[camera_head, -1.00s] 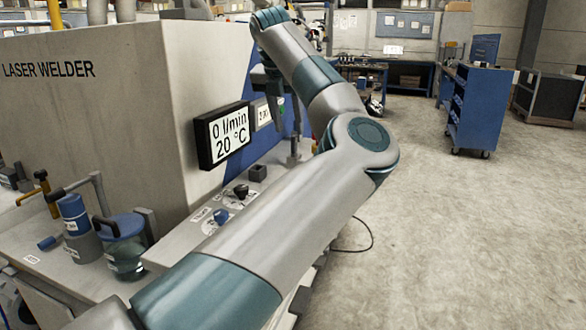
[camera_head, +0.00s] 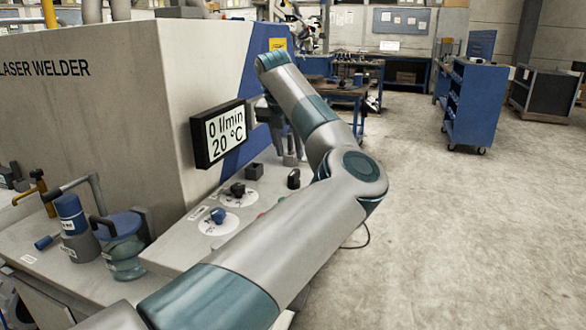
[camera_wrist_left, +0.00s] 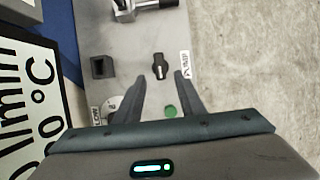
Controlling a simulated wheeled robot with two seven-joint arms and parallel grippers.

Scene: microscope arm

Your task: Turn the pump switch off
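The pump switch (camera_wrist_left: 159,66) is a small black rotary knob beside a label that seems to read PUMP in the left wrist view. Its long side runs roughly up and down there. The switch lies just beyond the fingertips, in line with the gap, and no contact shows. In the head view my left gripper (camera_head: 290,157) hangs over the panel. My right gripper is out of view.
A green button (camera_wrist_left: 170,111) lies between the fingers. A black square block (camera_wrist_left: 102,67) and a metal fitting (camera_wrist_left: 145,8) stand nearby. The display (camera_head: 219,134) reads 0 l/min, 20 °C. Blue (camera_head: 218,216) and black (camera_head: 238,190) knobs share the panel. Open floor lies right.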

